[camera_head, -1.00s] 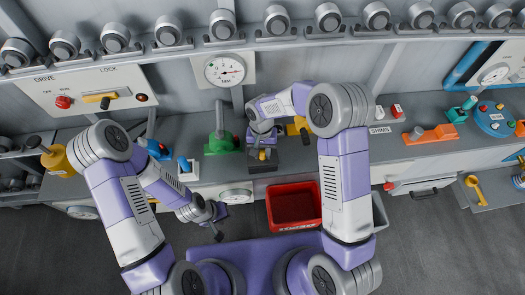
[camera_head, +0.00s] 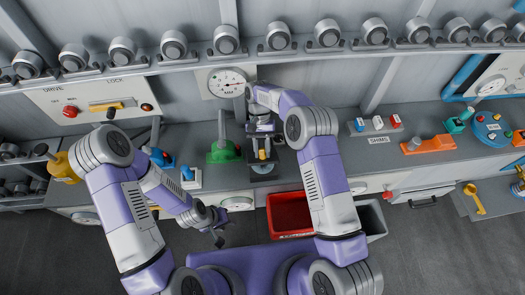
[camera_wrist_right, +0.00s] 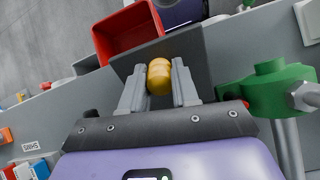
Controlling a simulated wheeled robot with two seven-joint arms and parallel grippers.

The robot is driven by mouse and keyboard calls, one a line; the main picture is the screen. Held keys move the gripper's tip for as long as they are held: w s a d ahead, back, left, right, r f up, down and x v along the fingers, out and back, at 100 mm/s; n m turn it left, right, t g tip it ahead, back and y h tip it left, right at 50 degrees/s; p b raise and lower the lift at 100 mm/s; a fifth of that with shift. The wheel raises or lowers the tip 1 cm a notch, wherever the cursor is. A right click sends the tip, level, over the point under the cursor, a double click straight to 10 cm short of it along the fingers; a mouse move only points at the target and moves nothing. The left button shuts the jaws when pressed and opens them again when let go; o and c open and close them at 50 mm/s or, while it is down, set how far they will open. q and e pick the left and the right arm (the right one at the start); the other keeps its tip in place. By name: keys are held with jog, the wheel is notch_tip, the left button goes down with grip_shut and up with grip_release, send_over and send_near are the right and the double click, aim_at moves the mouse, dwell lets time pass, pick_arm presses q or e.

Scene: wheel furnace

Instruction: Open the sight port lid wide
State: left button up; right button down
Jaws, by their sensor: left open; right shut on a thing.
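My right gripper (camera_head: 263,148) is over the workbench, right of the green lever base. In the right wrist view the right gripper (camera_wrist_right: 159,84) is shut on a yellow knob (camera_wrist_right: 159,76). A dark grey plate (camera_wrist_right: 190,45) lies just beyond the knob; it looks like the sight port lid, but its tilt is hard to tell. In the head view the yellow knob (camera_head: 263,155) shows below the fingers, above a pale round patch on a dark base. The gripper and forearm hide much of the lid. My left gripper (camera_head: 219,234) is open and empty, low in front of the bench.
The green lever base (camera_head: 224,152) stands close to the left of my right gripper. A red bin (camera_head: 290,232) and a grey bin (camera_head: 376,222) are in front of the bench. A dial gauge (camera_head: 228,83) is on the wall behind. Floor at lower left is clear.

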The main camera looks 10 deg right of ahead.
dwell(0.4)
jog(key=c, duration=0.8)
grip_release()
jog(key=shift+c, duration=0.2)
